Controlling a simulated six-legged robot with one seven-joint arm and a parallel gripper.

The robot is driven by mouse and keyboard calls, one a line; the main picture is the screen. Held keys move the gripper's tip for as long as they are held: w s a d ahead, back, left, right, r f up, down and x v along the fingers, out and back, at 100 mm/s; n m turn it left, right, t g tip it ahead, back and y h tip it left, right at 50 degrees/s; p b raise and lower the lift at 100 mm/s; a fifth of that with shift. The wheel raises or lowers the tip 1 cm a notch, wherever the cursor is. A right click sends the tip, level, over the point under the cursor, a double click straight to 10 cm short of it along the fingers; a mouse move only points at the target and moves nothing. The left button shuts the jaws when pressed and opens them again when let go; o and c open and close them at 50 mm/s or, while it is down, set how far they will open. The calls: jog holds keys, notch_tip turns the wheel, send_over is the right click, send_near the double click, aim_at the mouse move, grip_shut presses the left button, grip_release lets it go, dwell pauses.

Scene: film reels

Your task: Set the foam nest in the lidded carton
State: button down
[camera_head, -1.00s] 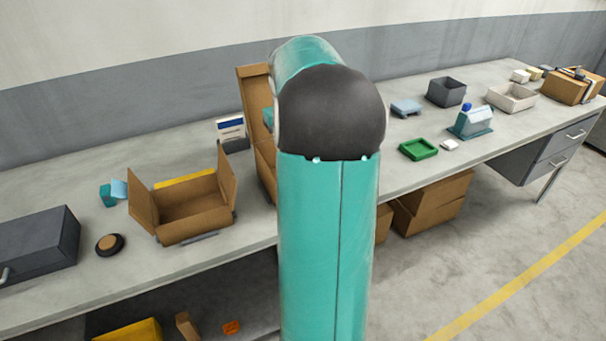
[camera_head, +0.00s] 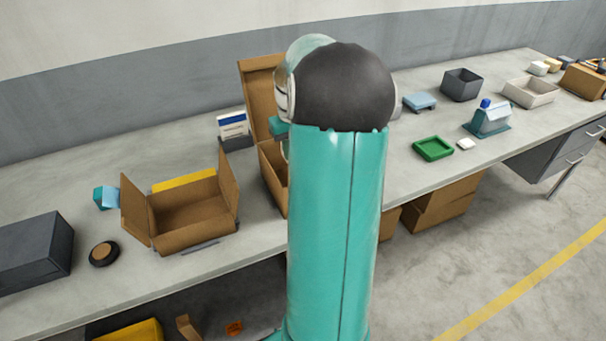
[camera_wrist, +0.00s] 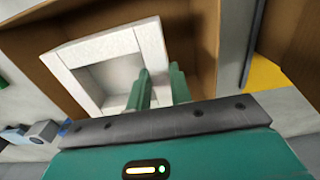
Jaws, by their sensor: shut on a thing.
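The foam nest (camera_wrist: 96,46) is a white square frame with a hollow middle, seen in the wrist view. My gripper (camera_wrist: 160,72) has its two teal fingers closed on the nest's near right wall. The brown lidded carton (camera_wrist: 197,30) lies around and behind the nest; I cannot tell whether the nest is above it or resting inside. In the head view the carton's raised lid (camera_head: 258,90) stands left of my arm, and part of its body (camera_head: 270,182) shows below. My arm hides the nest there.
A flapped open carton (camera_head: 195,208) stands left of the lidded one, with a yellow item (camera_head: 184,180) behind it. A white and blue box (camera_head: 232,125) is by the lid. A green tray (camera_head: 433,148) and grey bin (camera_head: 462,84) are on the right.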

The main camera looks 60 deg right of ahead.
notch_tip(320, 180, down, 8)
jog(key=shift+f, duration=0.25)
jog(key=shift+f, duration=0.1)
jog(key=c, duration=1.3)
grip_release()
jog(key=shift+o, duration=0.2)
